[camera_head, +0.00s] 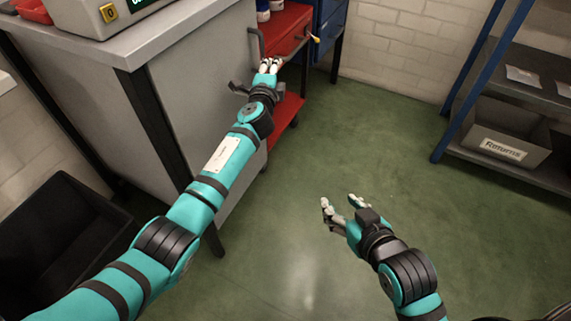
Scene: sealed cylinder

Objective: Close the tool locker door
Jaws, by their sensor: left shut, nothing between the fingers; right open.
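A large light grey panel (188,95) stands below the grey worktop, at the left centre of the head view. It may be the tool locker door, but I cannot tell it for sure from a fixed side. My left arm reaches forward across it and hides part of it. My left gripper (270,64) is shut and empty at the panel's far end, close to the red cart; I cannot tell whether it touches anything. My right gripper (341,201) is open and empty over the green floor, apart from the panel.
A red cart (287,110) with a dark push handle stands past the panel, beside a blue cabinet (330,22). A black bin (60,235) is at lower left. A shelf with a "Returns" box (503,147) is at right. The middle floor is clear.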

